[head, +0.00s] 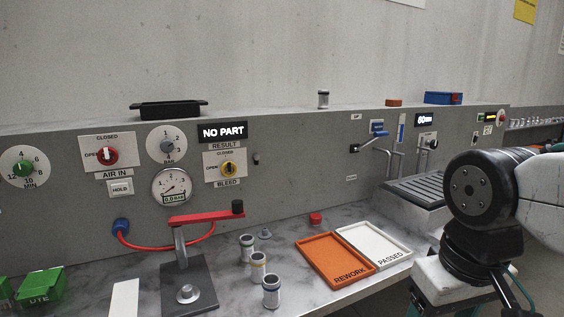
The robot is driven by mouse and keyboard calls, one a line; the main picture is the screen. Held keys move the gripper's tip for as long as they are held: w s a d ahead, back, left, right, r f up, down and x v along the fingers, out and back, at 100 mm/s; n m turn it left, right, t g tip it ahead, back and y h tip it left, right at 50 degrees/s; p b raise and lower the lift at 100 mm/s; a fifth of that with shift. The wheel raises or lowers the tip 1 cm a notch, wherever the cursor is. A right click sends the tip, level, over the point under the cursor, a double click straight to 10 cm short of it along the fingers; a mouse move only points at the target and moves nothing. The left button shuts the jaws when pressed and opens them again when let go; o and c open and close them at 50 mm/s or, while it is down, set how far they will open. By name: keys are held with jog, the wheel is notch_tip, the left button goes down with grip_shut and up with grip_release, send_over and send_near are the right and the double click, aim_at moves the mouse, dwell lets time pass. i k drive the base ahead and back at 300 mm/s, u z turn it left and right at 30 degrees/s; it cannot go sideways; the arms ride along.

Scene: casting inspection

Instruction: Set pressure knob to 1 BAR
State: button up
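The pressure knob (167,145) is a grey knob on a round white dial marked with numbers and BAR, on the grey back panel at left. Its pointer is too small to read with certainty. Below it is a round pressure gauge (171,186) with a green display that reads 0.0 BAR. My arm shows at the right edge, well away from the knob. My gripper is not in view, and nothing touches the knob.
A red clamp arm (206,218) stands out below the gauge. Several metal cylinders (271,291), an orange REWORK tray (336,284) and a white PASSED tray (386,261) occupy the bench.

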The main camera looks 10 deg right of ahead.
aim_at(167, 146)
jog(key=u, duration=0.5)
jog(key=k, duration=0.55)
jog(key=u, duration=0.8)
jog(key=i, duration=1.25)
jog(key=z, duration=0.8)
